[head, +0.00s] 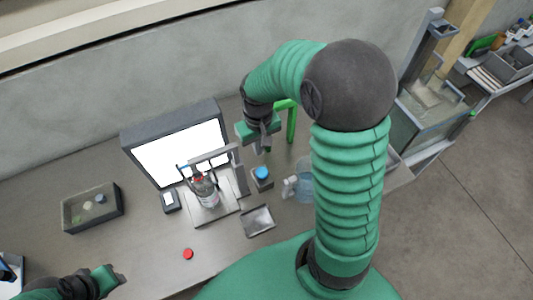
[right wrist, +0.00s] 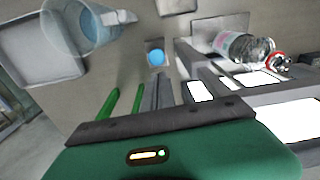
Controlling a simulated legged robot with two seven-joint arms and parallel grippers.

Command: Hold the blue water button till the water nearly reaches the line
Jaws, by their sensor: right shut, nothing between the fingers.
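The blue button (head: 262,173) sits on a small dark box on the bench; it also shows in the right wrist view (right wrist: 156,57). My right gripper (head: 265,149) is shut and empty, just above and behind the button, with a gap visible in the wrist view. A clear bottle with a red cap (head: 206,191) stands on the grey fixture's plate; it also shows in the wrist view (right wrist: 245,47). A clear jug with bluish contents (head: 304,182) stands right of the button. No fill line can be made out. My left gripper (head: 112,279) is low at the left, its jaws unclear.
A bright screen (head: 182,150) stands behind the bottle. A shallow metal tray (head: 258,221) lies in front of the button. A grey bin (head: 92,208) is at the left, and a red round piece (head: 188,254) lies near the front. A green post rises beside my right gripper.

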